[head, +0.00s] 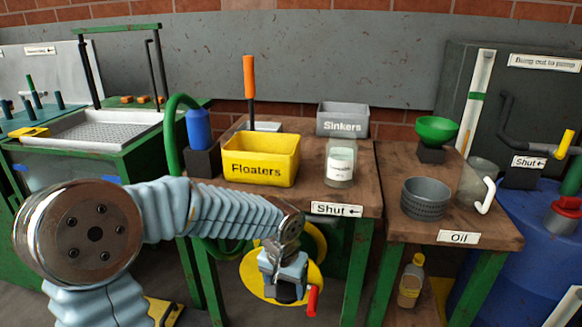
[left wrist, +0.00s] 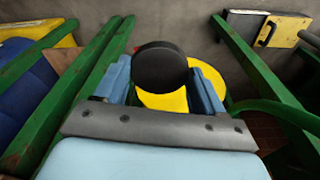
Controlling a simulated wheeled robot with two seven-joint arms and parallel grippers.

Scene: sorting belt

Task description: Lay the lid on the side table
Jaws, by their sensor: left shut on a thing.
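My left gripper (head: 285,285) hangs low in front of the middle wooden table (head: 300,190), below its top. In the left wrist view, a black round lid (left wrist: 160,66) sits between the two blue fingers of my left gripper (left wrist: 165,85), which are shut on it. In the head view the lid is mostly hidden by the gripper. A smaller wooden table (head: 455,225) with an "Oil" label stands at the right. A glass jar (head: 341,163) with a white label stands on the middle table. My right gripper is in neither view.
The middle table carries a yellow "Floaters" bin (head: 260,160) and a grey "Sinkers" bin (head: 343,120). The smaller table holds grey stacked rings (head: 424,199), a green funnel (head: 437,131) and a glass vessel (head: 476,180). Its front strip is bare. A yellow disc (head: 262,275) is behind my gripper.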

